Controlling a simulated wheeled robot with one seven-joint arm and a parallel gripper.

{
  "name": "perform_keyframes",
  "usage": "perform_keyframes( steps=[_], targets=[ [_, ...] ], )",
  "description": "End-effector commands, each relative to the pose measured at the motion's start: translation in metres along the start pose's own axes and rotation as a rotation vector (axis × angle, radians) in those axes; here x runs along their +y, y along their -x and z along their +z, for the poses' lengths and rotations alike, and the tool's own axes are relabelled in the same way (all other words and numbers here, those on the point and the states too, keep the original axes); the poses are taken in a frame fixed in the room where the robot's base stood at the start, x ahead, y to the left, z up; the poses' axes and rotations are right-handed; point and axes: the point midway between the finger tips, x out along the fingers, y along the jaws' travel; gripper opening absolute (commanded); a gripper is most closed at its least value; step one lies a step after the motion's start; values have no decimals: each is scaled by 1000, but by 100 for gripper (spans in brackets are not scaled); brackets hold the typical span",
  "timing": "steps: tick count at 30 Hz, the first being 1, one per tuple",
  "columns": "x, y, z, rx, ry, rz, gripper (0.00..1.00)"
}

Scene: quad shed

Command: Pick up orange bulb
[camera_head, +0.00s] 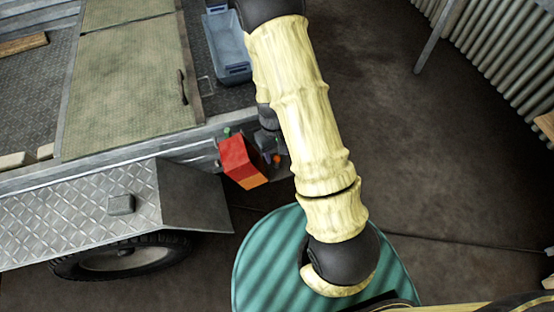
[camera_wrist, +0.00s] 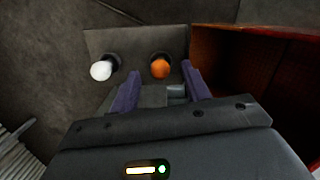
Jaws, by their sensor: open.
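The orange bulb (camera_wrist: 160,68) sits in a dark round socket on a grey plate in the wrist view. It lies just beyond my gripper (camera_wrist: 160,85), between the lines of the two purple fingers. My gripper is open and nothing shows between its fingertips. In the head view a small orange spot, the bulb (camera_head: 277,159), shows next to the red box, and my arm partly covers that area.
A white bulb (camera_wrist: 101,70) stands in a socket to the left of the orange one. A red box (camera_head: 240,158) is close on the right in the wrist view. The trailer bed (camera_head: 120,85) and a blue-grey crate (camera_head: 230,50) are behind.

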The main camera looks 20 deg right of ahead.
Motion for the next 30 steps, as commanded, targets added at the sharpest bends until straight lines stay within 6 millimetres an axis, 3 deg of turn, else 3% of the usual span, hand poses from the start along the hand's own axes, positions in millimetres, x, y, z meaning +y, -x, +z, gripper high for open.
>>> perform_keyframes(
  steps=[3,6,22,27,30],
  targets=[
    [0,-20,0,-3,-2,-1,47],
    [0,-26,0,0,-1,0,47],
    [0,-26,0,1,-1,0,47],
    [0,-26,0,1,-1,0,14],
    [0,-26,0,1,-1,0,9]
  ],
)
